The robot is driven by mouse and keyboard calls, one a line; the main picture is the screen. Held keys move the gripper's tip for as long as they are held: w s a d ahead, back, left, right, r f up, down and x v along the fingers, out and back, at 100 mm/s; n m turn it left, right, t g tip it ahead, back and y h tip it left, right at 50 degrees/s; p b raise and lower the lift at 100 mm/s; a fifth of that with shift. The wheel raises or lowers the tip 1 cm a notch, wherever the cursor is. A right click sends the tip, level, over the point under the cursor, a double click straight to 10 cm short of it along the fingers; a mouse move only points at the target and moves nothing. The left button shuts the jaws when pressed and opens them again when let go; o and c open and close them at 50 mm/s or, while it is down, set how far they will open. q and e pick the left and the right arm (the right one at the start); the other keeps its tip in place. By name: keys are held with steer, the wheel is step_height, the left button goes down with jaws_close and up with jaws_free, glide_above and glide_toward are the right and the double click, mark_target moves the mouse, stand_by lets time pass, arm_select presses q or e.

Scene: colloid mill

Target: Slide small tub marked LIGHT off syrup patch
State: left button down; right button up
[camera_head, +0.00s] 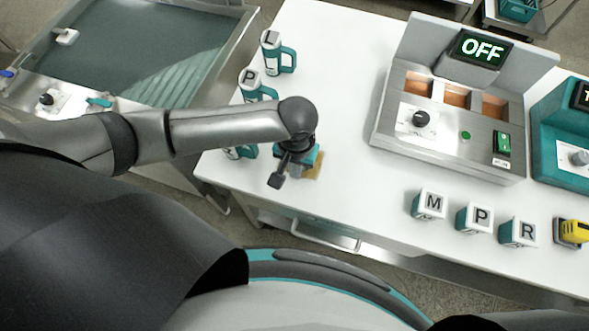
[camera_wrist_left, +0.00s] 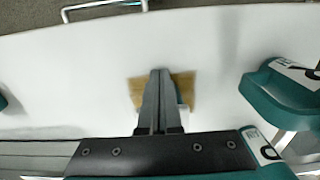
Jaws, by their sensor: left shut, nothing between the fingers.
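The brown syrup patch (camera_head: 316,168) lies on the white table (camera_head: 335,110) near its front left part, mostly covered by my left gripper (camera_head: 278,181) in the head view. In the left wrist view the patch (camera_wrist_left: 184,86) shows on both sides of the shut, empty fingers of my left gripper (camera_wrist_left: 160,73), which point over it. I cannot make out the small tub marked LIGHT. Teal shows under the wrist in the head view, but I cannot tell whether it is the tub or part of my gripper. My right gripper is not in view.
Teal mugs, one marked L (camera_head: 271,58) and one marked P (camera_head: 252,86), stand at the table's left edge; another is partly hidden. Cups marked M (camera_head: 429,205), P (camera_head: 475,218) and R (camera_head: 518,232) stand right. A machine reading OFF (camera_head: 480,48) is behind them. The table's middle is clear.

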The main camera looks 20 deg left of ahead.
arm_select(q)
steer(key=shift+w, duration=0.1)
steer(key=shift+w+d+r+p, duration=0.1)
steer(key=shift+w+p, duration=0.2)
steer(key=shift+w, duration=0.05)
steer(key=w, duration=0.4)
steer(key=shift+w+p, duration=0.4)
steer(key=w+b, duration=0.1)
steer(key=w, duration=0.1)
steer(key=w+b, duration=0.1)
steer(key=w, duration=0.2)
steer(key=w+b, duration=0.1)
steer(key=w, duration=0.2)
steer(key=shift+w+d+f, duration=0.15)
steer(key=shift+d+f, duration=0.05)
steer(key=shift+f, duration=0.05)
steer(key=shift+w+r+b, duration=0.15)
steer(key=shift+w+b, duration=0.15)
steer(key=shift+w, duration=0.4)
steer(key=shift+s, duration=0.1)
